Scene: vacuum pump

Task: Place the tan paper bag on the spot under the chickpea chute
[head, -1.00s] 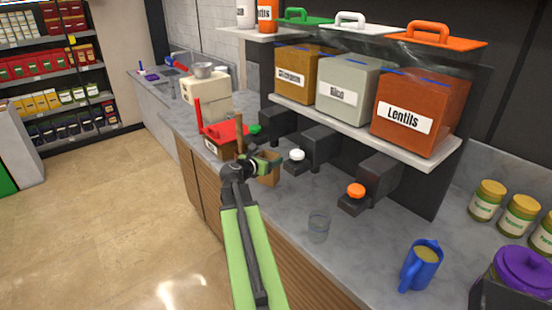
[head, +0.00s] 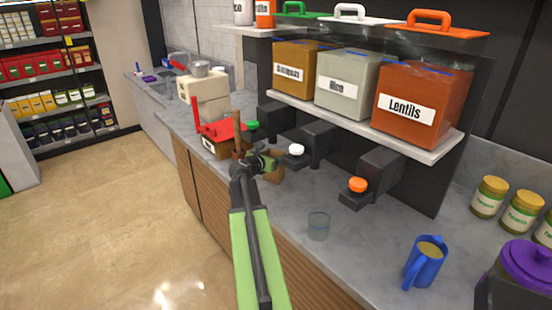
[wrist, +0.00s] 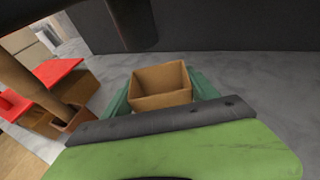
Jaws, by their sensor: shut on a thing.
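The tan paper bag (wrist: 162,88) is open at the top and upright in the wrist view, between the fingers of my gripper (wrist: 160,100). In the head view my gripper (head: 266,162) is shut on the bag (head: 274,172), which is partly hidden by it. The chickpea bin (head: 300,70) is the leftmost bin, with a hard-to-read label. Its chute with the green knob (head: 253,125) is behind and left of my gripper. A dark chute block (wrist: 130,25) hangs above and behind the bag in the wrist view. The spot below it is hard to make out.
A box with a red top (head: 222,136) and a brown upright handle stands just left of my gripper. The white-knob chute (head: 310,145) is close on the right. A glass (head: 318,226) and a blue jug (head: 424,262) stand farther right.

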